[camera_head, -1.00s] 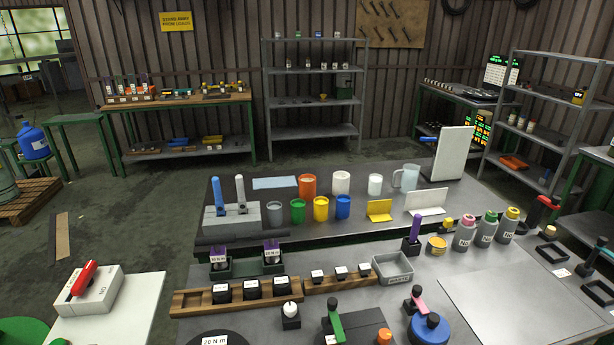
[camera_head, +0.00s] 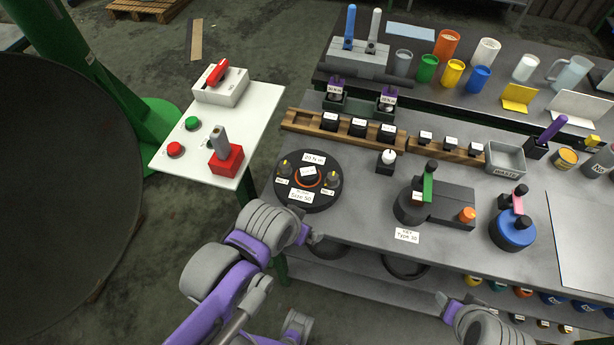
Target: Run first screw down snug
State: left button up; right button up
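A round black fixture (camera_head: 307,203) lies at the near left of the bench, with a "20 N m" label, an orange ring and a small white label at its middle. On it, a left grey knob-like part (camera_head: 284,168) and a right one (camera_head: 334,181) stand upright, each with a yellow mark; I cannot tell how far down any screw sits. Two purple-topped tools with N m labels, left (camera_head: 337,86) and right (camera_head: 388,100), stand in holders behind. My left gripper (camera_head: 314,239) is just in front of the fixture, apart from it. My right gripper (camera_head: 443,304) is at the bench's front edge. Their finger openings are unclear.
A wooden rail (camera_head: 298,121) with black labelled blocks crosses the bench behind the fixture. A white-knobbed block (camera_head: 387,158) and a grey-black device with a green lever (camera_head: 427,188) stand to the right. A white side table (camera_head: 261,101) with red and green buttons is at the left.

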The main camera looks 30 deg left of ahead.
aim_at(284, 166)
jog(key=k+j+u, duration=0.1)
jog(key=u, duration=0.35)
jog(key=j+u, duration=0.25)
jog(key=u, duration=0.25)
